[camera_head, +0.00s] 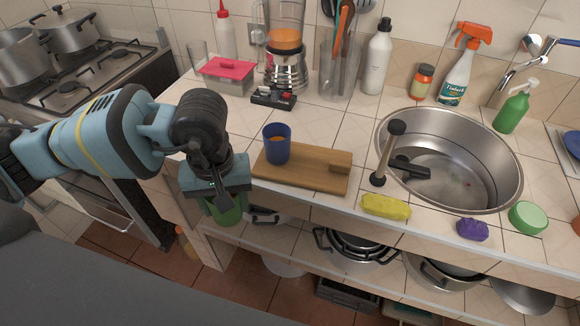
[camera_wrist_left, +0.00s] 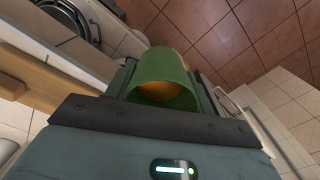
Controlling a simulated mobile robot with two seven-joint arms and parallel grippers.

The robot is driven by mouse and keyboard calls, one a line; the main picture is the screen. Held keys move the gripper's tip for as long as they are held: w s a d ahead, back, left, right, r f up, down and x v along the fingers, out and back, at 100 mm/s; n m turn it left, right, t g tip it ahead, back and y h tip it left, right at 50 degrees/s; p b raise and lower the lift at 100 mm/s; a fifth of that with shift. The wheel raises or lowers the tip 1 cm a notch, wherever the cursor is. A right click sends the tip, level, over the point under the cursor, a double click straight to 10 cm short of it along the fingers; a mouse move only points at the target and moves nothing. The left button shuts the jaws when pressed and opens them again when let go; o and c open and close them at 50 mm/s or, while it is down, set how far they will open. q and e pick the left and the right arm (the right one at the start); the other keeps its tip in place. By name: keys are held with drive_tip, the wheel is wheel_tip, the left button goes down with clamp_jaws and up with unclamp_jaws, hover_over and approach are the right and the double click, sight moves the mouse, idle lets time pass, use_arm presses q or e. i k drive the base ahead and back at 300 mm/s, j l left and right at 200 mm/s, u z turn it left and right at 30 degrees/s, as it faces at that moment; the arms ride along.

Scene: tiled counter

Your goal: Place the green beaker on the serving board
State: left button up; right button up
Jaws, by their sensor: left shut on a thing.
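My left gripper (camera_head: 219,196) is in front of the counter's edge, to the left of the serving board. It is shut on a green beaker (camera_head: 226,213), which hangs mostly below the gripper. In the left wrist view the green beaker (camera_wrist_left: 161,66) sits between the fingers (camera_wrist_left: 161,80), with something orange inside it. The wooden serving board (camera_head: 322,177) lies on the counter near its front edge. A blue cup (camera_head: 277,150) stands on the left part of the board. The right gripper does not show.
A yellow sponge (camera_head: 386,207) and a purple one (camera_head: 472,229) lie along the front edge, right of the board. The sink (camera_head: 510,190) is at the right. The board's middle is bare.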

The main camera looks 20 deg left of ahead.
sight(309, 163)
drive_tip(key=k+j+z, duration=0.1)
drive_tip(key=z, duration=0.25)
drive_tip(key=j+z, duration=0.15)
drive_tip(key=z, duration=0.25)
drive_tip(key=k+z, duration=0.15)
drive_tip(key=z, duration=0.2)
drive_tip(key=i+j, duration=0.15)
drive_tip(key=j, duration=0.2)
drive_tip(key=i+j+z, duration=0.1)
drive_tip(key=j, duration=0.2)
